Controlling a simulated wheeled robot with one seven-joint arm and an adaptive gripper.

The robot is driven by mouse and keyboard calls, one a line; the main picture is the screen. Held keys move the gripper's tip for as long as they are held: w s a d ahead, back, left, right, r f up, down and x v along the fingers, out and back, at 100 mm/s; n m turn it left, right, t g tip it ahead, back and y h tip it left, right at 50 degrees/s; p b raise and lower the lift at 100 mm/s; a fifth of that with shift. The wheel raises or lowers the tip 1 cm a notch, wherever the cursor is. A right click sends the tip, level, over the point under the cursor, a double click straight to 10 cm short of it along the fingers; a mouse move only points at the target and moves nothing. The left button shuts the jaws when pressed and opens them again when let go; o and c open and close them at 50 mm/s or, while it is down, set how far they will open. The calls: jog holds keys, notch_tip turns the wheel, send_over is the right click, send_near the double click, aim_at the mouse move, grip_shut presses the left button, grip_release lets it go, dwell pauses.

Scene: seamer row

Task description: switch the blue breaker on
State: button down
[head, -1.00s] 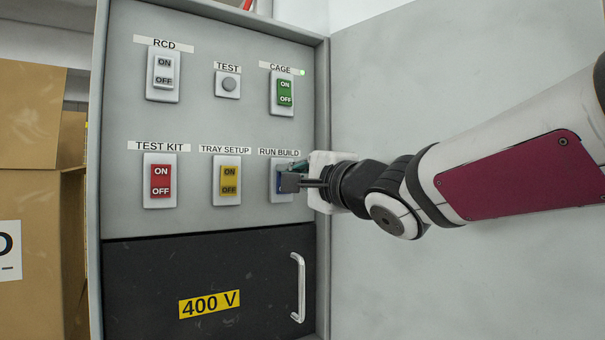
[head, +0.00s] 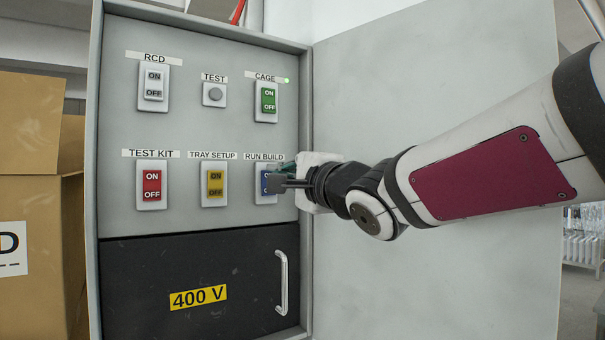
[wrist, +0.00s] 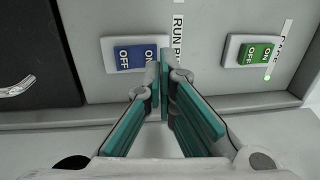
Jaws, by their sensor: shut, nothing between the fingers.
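The blue breaker (head: 264,184) sits under the RUN BUILD label in the panel's lower row, at the right end. My gripper (head: 273,184) is shut and empty in front of it and hides part of it in the head view. In the wrist view the blue rocker (wrist: 135,57) shows its OFF and ON marks, and my shut fingertips (wrist: 160,62) overlap its ON end. I cannot tell whether they touch it, nor which way the rocker is tipped.
The green CAGE breaker (head: 267,100) is above, with a lit green lamp (head: 287,80). The yellow TRAY SETUP (head: 215,184) and red TEST KIT (head: 152,185) breakers are to the left. The open cabinet door (head: 430,90) stands behind my arm. A cardboard box (head: 35,190) is at far left.

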jog(key=r+v, duration=0.2)
jog(key=v, duration=0.8)
jog(key=shift+r, duration=0.2)
jog(key=shift+d, duration=0.15)
